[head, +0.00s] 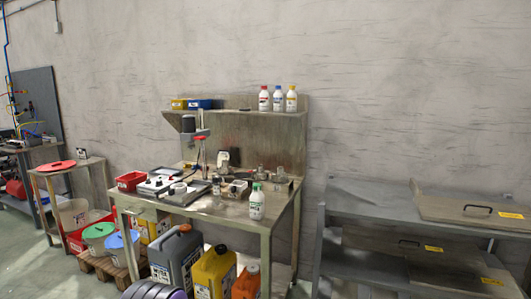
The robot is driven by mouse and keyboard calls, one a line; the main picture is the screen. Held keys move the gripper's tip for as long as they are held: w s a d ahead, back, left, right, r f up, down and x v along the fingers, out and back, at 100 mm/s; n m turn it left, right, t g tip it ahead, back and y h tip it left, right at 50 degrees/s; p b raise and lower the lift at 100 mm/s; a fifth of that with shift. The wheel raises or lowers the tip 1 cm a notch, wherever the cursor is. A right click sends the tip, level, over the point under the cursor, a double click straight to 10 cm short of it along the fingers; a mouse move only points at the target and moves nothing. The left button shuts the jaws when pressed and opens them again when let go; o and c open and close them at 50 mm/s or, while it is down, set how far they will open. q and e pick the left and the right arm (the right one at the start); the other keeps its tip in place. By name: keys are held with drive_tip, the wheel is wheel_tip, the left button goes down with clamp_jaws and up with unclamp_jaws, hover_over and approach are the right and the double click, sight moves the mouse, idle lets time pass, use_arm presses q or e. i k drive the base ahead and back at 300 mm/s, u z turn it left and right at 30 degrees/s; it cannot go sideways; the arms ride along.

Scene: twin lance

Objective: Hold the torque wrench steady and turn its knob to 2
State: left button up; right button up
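I cannot make out a torque wrench or its knob in the head view. A workbench (233,218) stands in the middle against the wall, with many small items on its top that are too small to tell apart. Neither of my grippers is in view.
On the bench are a red bin (131,181) and a white bottle with a green cap (257,203). Bottles (278,100) stand on its upper shelf. Jerrycans (214,271) and lidded buckets (122,246) crowd the floor. A grey metal rack (372,212) stands at right.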

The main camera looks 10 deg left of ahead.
sight(216, 179)
drive_tip(key=u, duration=0.15)
drive_tip(key=i, duration=0.7)
drive_tip(key=u, duration=0.55)
